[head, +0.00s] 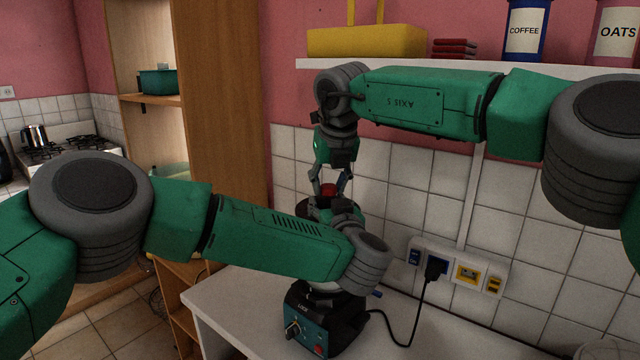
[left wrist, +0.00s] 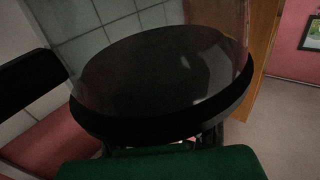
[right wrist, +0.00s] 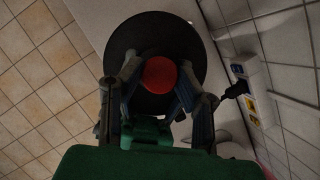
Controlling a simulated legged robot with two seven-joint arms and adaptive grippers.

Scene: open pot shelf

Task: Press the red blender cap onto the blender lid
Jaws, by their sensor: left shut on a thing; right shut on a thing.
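The red blender cap (head: 328,189) is between the fingers of my right gripper (head: 330,184), which comes down from above. In the right wrist view the cap (right wrist: 160,75) shows as a red disc over the dark round blender lid (right wrist: 150,37); any gap between them is not clear. In the left wrist view the black lid (left wrist: 160,80) fills the middle, with a clear jug wall (left wrist: 215,14) around it. My left gripper (left wrist: 170,142) is shut at the blender, its fingertips mostly hidden; the part gripped cannot be told. The blender base (head: 322,322) stands on the counter.
The white counter (head: 240,300) has bare room left of the blender. A black cord runs from the base to the wall sockets (head: 456,268). A shelf (head: 470,68) with a yellow box (head: 365,41) and canisters is above. My left forearm hides most of the jug in the head view.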

